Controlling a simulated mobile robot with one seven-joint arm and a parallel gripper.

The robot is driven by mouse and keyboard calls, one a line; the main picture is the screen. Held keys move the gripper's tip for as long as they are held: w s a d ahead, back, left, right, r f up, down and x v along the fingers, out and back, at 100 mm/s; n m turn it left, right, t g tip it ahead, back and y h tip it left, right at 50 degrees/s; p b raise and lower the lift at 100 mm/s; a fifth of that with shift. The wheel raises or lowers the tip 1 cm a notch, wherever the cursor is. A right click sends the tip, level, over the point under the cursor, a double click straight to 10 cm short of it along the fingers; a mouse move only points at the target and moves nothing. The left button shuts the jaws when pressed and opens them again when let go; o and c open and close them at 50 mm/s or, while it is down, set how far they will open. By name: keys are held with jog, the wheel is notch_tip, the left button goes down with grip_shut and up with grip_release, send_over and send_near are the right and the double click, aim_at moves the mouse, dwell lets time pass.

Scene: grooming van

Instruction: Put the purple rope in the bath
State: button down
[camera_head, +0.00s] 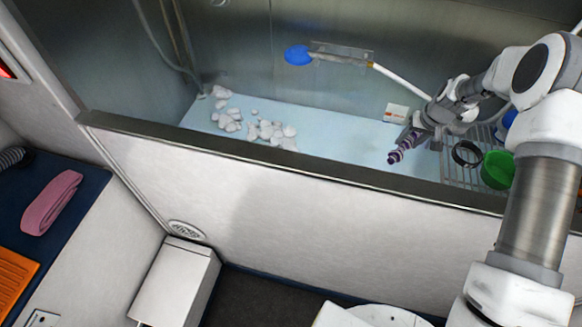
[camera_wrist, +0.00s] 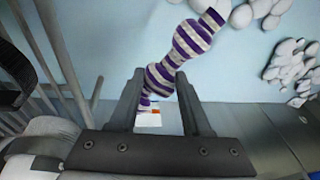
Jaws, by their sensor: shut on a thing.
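The purple rope, striped purple and white, shows in the head view (camera_head: 402,150) and in the wrist view (camera_wrist: 180,55). My gripper (camera_head: 418,138) is shut on it; the fingers also show in the wrist view (camera_wrist: 163,90). The rope sticks out from the fingers, over the right part of the bath. The bath (camera_head: 335,133) is a long steel-walled tub with a pale blue floor. I cannot tell whether the rope touches that floor.
White foam clumps (camera_head: 265,130) lie on the bath's left part. A wire rack (camera_head: 457,173) with a green cup (camera_head: 497,170) and a dark ring (camera_head: 467,154) is at its right. A white-and-orange box (camera_head: 396,113) stands behind the rope. The front rim (camera_head: 300,162) is raised.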

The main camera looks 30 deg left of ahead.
jog(key=shift+n, duration=0.5)
jog(key=a+f+b, duration=0.1)
jog(key=a+f, duration=0.3)
jog(key=a, duration=0.1)
jog(key=a+f+b, duration=0.1)
jog(key=a+f, duration=0.3)
jog(key=a, duration=0.1)
jog(key=s+a+f+b, duration=0.1)
jog(key=a+f, duration=0.3)
jog(key=a, duration=0.1)
jog(key=shift+s+a+f, duration=0.1)
jog(key=shift+f, duration=0.1)
jog(key=shift+f+b, duration=0.35)
jog(key=shift+f, duration=1.65)
jog(key=shift+f, duration=0.1)
jog(key=shift+f, duration=0.15)
jog(key=shift+c, duration=1.8)
grip_release()
